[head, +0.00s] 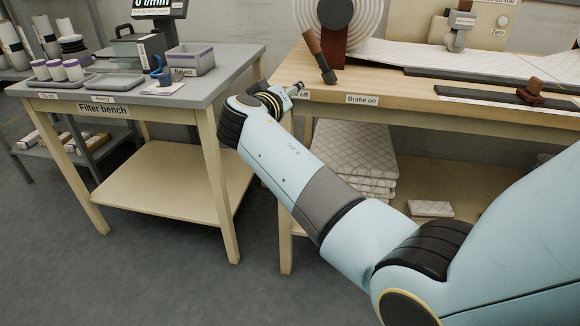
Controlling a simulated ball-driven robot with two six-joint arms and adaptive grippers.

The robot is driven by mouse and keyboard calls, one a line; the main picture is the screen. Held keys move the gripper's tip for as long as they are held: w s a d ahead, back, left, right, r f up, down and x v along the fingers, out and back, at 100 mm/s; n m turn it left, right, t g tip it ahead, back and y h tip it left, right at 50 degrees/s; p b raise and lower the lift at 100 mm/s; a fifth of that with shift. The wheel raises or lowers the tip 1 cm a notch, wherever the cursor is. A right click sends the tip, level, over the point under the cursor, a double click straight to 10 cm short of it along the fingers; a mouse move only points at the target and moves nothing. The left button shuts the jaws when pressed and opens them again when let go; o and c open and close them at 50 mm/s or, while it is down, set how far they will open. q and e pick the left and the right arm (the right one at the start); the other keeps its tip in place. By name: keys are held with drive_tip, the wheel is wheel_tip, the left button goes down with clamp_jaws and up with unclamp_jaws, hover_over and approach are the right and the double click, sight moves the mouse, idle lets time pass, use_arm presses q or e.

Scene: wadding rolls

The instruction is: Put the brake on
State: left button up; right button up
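The brake lever (319,55) stands at the front left of the workbench, with a brown grip on a dark shaft. It leans up and to the left. My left gripper is out of view.
A large white wadding roll (364,22) stands behind the lever, with a white sheet (430,54) running right along the bench. A dark rail (480,80) and a brown-handled tool (533,93) lie right. The filter bench (222,75) with trays and a Reject bin (191,60) stands left.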

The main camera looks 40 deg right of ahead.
drive_tip(key=s+a+f+n+y+p, duration=0.1)
drive_tip(key=s+f+y, duration=0.1)
drive_tip(key=f, duration=0.6)
drive_tip(key=s+a+f+n+g+y+p, duration=0.1)
drive_tip(key=s+f+n+y, duration=0.1)
drive_tip(key=f, duration=0.6)
drive_tip(key=shift+s+a+n+y, duration=0.25)
drive_tip(key=shift+s+n+y, duration=0.05)
drive_tip(key=shift+s, duration=0.2)
